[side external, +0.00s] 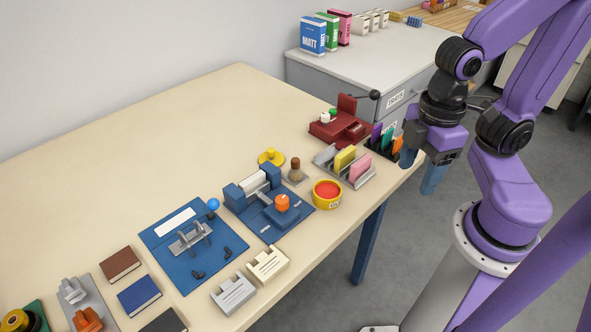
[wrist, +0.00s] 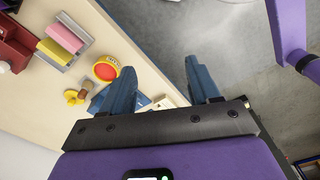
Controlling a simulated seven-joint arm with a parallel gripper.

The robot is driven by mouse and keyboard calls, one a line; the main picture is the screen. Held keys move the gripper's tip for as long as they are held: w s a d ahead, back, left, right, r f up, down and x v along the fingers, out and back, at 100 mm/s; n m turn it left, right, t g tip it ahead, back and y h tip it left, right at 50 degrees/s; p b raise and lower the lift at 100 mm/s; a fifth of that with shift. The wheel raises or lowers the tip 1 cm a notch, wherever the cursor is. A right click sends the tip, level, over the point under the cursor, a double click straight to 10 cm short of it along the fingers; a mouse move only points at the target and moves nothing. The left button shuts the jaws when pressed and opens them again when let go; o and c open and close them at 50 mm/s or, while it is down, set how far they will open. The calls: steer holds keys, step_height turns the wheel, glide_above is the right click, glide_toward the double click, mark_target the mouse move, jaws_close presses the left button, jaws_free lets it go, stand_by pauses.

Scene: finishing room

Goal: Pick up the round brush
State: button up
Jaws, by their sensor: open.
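My gripper (side external: 420,168) is open and empty, beside the right end of the table near the dark rack. In the wrist view its two blue fingers (wrist: 160,68) are apart, with grey floor between them. A small upright piece with a brown rounded top (side external: 295,169) stands on a small grey base on the table; it may be the round brush, but I cannot tell for sure.
Around it are a yellow round piece (side external: 271,157), a yellow tub with red inside (side external: 327,194), a grey rack with yellow and pink pads (side external: 345,166), a blue device (side external: 268,206) and a dark red unit (side external: 340,128). A grey cabinet (side external: 350,60) stands behind.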

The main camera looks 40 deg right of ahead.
steer(key=n+h, duration=0.2)
steer(key=n, duration=0.6)
glide_above(295, 160)
steer(key=a, duration=0.1)
steer(key=f, duration=0.8)
steer(key=d+f, duration=0.1)
steer(key=f, duration=0.2)
steer(key=shift+w+f, duration=0.15)
steer(key=shift+f, duration=0.25)
steer(key=shift+d+f, duration=0.1)
steer(key=shift+f, duration=3.1)
steer(key=c, duration=1.1)
